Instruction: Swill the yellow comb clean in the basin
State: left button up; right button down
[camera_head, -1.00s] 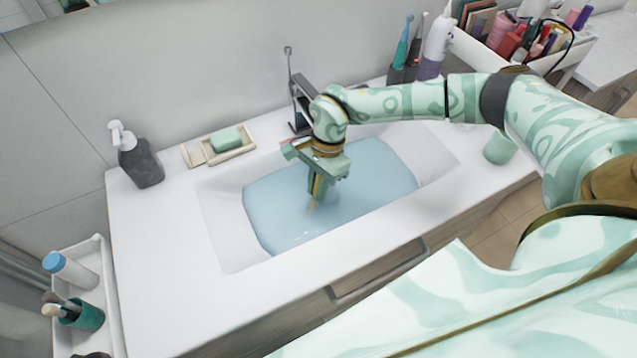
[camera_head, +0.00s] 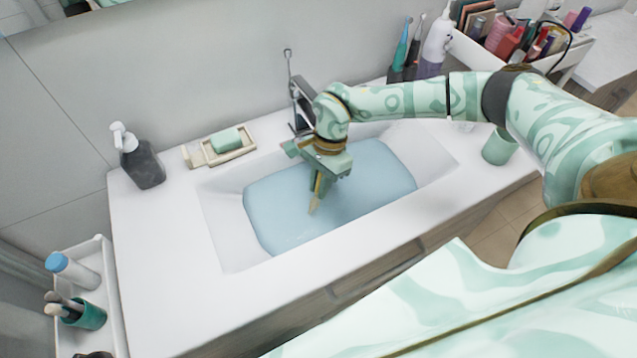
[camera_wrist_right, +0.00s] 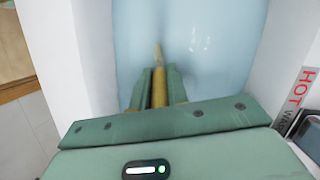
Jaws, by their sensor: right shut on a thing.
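My right gripper (camera_head: 319,187) points down over the basin (camera_head: 222,225), which holds pale blue water (camera_head: 275,220). It is shut on the yellow comb (camera_wrist_right: 159,82). In the right wrist view the comb's yellow body lies between the two green fingers, and its narrow tip reaches out over or into the water. In the head view the comb's tip (camera_head: 314,206) shows below the fingers at the water; I cannot tell how deep it goes. My left gripper is not in view.
A dark soap dispenser (camera_head: 142,165) and a soap dish (camera_head: 232,155) with green soap stand left of the faucet (camera_head: 297,105). A green cup (camera_head: 499,147) stands right of the basin. A white cart tray (camera_head: 105,285) is at lower left. The front counter is clear.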

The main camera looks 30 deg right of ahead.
notch_tip(320, 180, up, 13)
jog(key=p, duration=0.9)
jog(key=shift+r+p, duration=0.15)
jog(key=shift+p, duration=0.2)
dwell(0.6)
